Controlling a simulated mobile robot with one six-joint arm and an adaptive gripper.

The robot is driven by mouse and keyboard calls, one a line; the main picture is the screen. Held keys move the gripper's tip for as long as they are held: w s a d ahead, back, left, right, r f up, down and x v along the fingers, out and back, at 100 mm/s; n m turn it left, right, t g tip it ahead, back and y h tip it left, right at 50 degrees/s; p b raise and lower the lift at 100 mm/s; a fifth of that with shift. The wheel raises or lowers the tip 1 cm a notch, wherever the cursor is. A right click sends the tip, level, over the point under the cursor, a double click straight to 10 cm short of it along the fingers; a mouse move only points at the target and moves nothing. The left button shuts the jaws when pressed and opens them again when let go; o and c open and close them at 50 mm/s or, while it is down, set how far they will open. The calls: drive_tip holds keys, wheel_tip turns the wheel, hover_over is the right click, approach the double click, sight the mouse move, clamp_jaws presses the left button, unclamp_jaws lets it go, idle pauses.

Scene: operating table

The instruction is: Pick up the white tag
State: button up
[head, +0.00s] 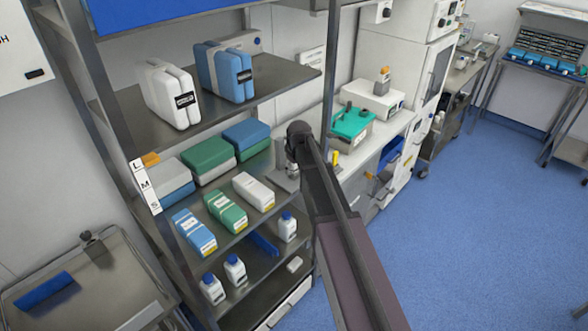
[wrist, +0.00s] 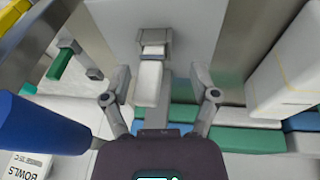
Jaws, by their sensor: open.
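In the wrist view a small white block-like piece, which looks like the white tag (wrist: 148,84), sits below a grey clip or holder (wrist: 155,42) on a pale grey panel. My gripper (wrist: 159,96) is open, with one finger on each side of the tag's lower part. Gaps show on both sides, and the fingers do not visibly touch it. In the head view my gripper (head: 288,172) is at the shelf's right side, mostly hidden by my own arm. I cannot make out the tag there.
The metal shelf rack (head: 110,110) holds boxes, packs and bottles left of my arm. A counter with a teal-topped bin (head: 352,123) stands behind on the right. In the wrist view a blue object (wrist: 40,122) is close at left, and a large white box (wrist: 285,70) at right.

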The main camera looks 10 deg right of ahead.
drive_tip(key=shift+w, duration=0.95)
drive_tip(key=shift+w+f+b, duration=0.1)
drive_tip(key=shift+f+b, duration=0.5)
clamp_jaws()
